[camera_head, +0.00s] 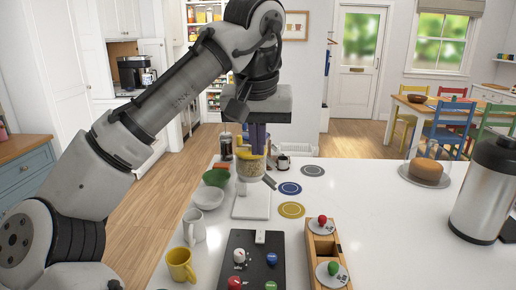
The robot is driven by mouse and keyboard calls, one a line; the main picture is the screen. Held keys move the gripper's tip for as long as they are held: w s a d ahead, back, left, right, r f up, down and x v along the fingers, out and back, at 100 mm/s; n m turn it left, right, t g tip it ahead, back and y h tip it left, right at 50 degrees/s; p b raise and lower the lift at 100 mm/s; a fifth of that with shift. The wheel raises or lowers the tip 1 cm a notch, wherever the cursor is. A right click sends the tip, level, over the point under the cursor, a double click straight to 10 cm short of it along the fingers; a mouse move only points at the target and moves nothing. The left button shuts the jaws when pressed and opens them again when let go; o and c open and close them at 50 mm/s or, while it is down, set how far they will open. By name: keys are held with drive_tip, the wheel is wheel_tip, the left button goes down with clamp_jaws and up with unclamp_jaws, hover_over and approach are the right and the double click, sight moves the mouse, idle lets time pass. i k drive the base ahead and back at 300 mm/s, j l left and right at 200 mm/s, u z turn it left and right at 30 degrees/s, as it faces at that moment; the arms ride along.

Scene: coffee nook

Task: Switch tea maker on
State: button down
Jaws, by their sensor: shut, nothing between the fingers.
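What looks like the tea maker (252,169) stands on the counter near its far left part. It has a clear body with yellowish contents and a white base plate (252,207). A dark handle or lever sticks out at its lower right. My gripper (258,148) points down right over its top, with its purple fingers shut and empty. The fingers overlap the top of the tea maker in this view, so I cannot tell whether they touch it. No switch can be made out clearly at this size.
Green and white bowls (208,197), a white mug (194,227) and a yellow mug (180,265) line the left edge. A black knob panel (236,246) and a wooden tray (312,245) stand in front. A steel flask (484,190) is at right. The right-centre counter is clear.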

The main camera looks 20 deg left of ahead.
sight(260, 234)
drive_tip(key=k, duration=1)
